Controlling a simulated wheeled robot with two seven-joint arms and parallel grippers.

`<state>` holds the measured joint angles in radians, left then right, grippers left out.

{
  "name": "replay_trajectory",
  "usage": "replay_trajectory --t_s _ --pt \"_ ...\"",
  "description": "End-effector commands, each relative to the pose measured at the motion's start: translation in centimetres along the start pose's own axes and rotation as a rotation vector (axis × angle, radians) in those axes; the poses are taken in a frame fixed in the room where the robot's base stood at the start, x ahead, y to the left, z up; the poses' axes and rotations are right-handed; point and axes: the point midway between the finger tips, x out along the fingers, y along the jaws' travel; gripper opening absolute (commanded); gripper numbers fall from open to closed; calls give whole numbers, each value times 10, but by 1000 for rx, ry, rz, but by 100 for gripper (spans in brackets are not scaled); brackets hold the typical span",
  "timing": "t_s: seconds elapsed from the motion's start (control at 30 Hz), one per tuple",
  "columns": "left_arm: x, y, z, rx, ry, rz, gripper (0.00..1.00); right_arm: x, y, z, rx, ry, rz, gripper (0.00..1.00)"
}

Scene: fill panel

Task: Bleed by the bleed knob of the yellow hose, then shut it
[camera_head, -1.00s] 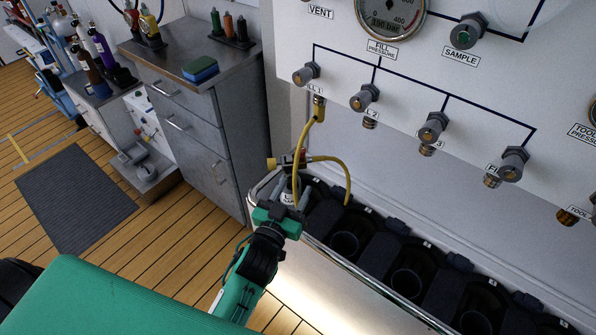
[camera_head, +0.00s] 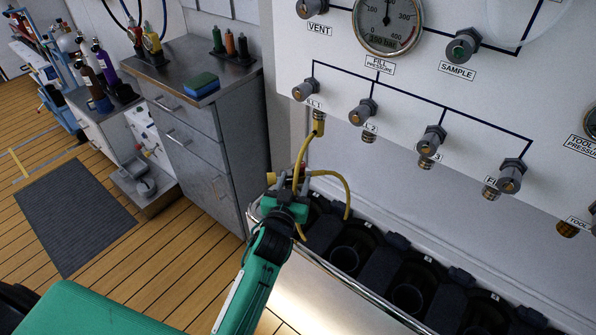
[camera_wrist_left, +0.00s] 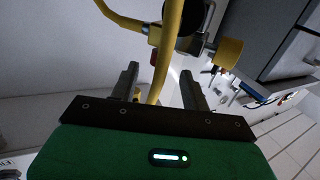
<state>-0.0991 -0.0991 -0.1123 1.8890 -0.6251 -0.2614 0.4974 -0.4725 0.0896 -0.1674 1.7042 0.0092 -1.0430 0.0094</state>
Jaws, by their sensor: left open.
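The yellow hose (camera_head: 304,147) hangs from the FILL 1 outlet and loops down to a valve fitting above the rack. A second yellow length (camera_head: 341,183) curves off to the right. In the left wrist view the hose (camera_wrist_left: 169,45) passes in front of the fingers. A yellow round knob (camera_wrist_left: 229,53), seemingly the bleed knob, sticks out right of the dark fitting; it also shows in the head view (camera_head: 271,178). My left gripper (camera_head: 293,184) is open just below the fitting; its fingers (camera_wrist_left: 160,76) lie short of the knob. My right gripper is out of view.
A panel with a fill pressure gauge (camera_head: 389,22) and several valves stands behind. A rack of dark bottle wells (camera_head: 345,257) lies below it, right of my gripper. A grey cabinet (camera_head: 205,135) stands to the left, with open wooden floor in front.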

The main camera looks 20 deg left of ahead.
Motion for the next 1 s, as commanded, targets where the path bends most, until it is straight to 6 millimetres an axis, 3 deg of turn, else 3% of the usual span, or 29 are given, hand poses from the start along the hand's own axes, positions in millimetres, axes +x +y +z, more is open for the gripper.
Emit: replay_trajectory --t_s 0.1,0.3,0.67,0.7,0.9,1.0 --pt "18 0 -1 0 1 0 47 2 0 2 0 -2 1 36" --pt "36 0 0 0 0 0 47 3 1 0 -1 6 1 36" --pt "41 0 0 -1 0 0 47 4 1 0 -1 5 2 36" --pt "41 0 0 -1 0 0 45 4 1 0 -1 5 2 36" --pt "41 0 0 -1 0 0 6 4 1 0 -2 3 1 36" --pt "41 0 0 -1 0 0 2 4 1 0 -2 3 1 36"
